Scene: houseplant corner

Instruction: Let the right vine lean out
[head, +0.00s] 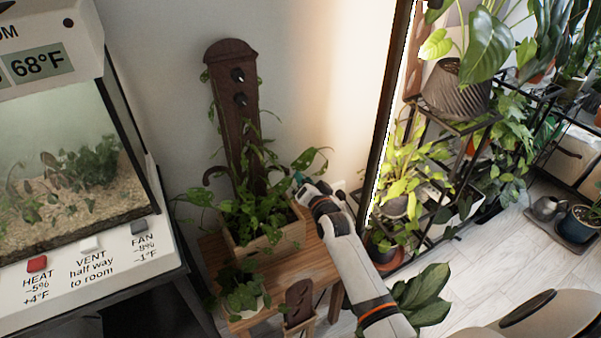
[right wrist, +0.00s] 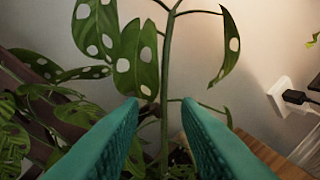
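The right vine (head: 312,158) rises from the right side of a wooden planter (head: 268,246), its leaves arching right of a dark brown board (head: 228,70). In the right wrist view its green stem (right wrist: 166,70) stands nearly upright, with holed leaves (right wrist: 138,55) on both sides. My right gripper (head: 299,181) is at the planter's right side, by the vine's lower part. Its teal fingers (right wrist: 161,104) are open, with the stem showing in the gap. I cannot tell whether the stem is between the fingertips or just beyond them. My left gripper is not in view.
The planter stands on a wooden stool (head: 285,270) with a small potted plant (head: 243,290). A terrarium (head: 70,150) with labelled buttons is on the left. A plant rack (head: 440,150) stands right. A wall socket (right wrist: 292,98) holds a black plug.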

